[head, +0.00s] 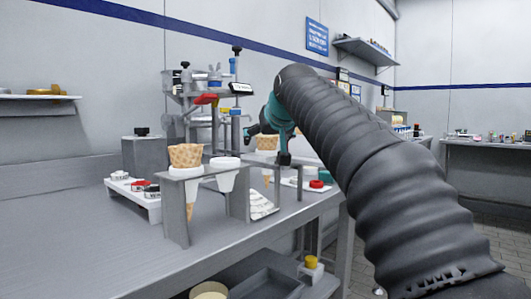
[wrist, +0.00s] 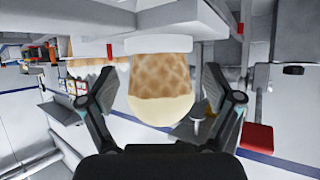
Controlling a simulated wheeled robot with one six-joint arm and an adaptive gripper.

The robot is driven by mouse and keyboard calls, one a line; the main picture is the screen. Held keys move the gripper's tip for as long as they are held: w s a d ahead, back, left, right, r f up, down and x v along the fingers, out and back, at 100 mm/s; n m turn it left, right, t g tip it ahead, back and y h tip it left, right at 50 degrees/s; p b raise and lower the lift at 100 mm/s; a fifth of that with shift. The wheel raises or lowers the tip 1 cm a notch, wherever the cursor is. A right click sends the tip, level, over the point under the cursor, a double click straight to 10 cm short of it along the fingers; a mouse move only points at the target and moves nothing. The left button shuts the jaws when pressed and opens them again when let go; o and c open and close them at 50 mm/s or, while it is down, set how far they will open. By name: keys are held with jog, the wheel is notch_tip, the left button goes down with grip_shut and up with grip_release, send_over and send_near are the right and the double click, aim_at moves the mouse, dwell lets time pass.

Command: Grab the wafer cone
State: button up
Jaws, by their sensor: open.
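A wafer cone (wrist: 160,75) with a tan waffle pattern and a pale rounded end fills the middle of the wrist view, where the scene appears upside down. It sits in a white ring (wrist: 158,44). My gripper (wrist: 160,85) is open, with one finger on each side of the cone and visible gaps between. In the head view, a cone (head: 267,143) stands upright in the grey holder by the end of my arm, partly hidden.
The grey holder (head: 177,212) also has a white ring piece (head: 226,172). A white rack (head: 133,196) with small jars is at left. A machine with a red handle (head: 206,99) stands behind. The grey table (head: 110,260) is clear in front.

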jog(key=shift+c, duration=0.2)
jog(key=c, duration=0.8)
jog(key=shift+r, duration=0.1)
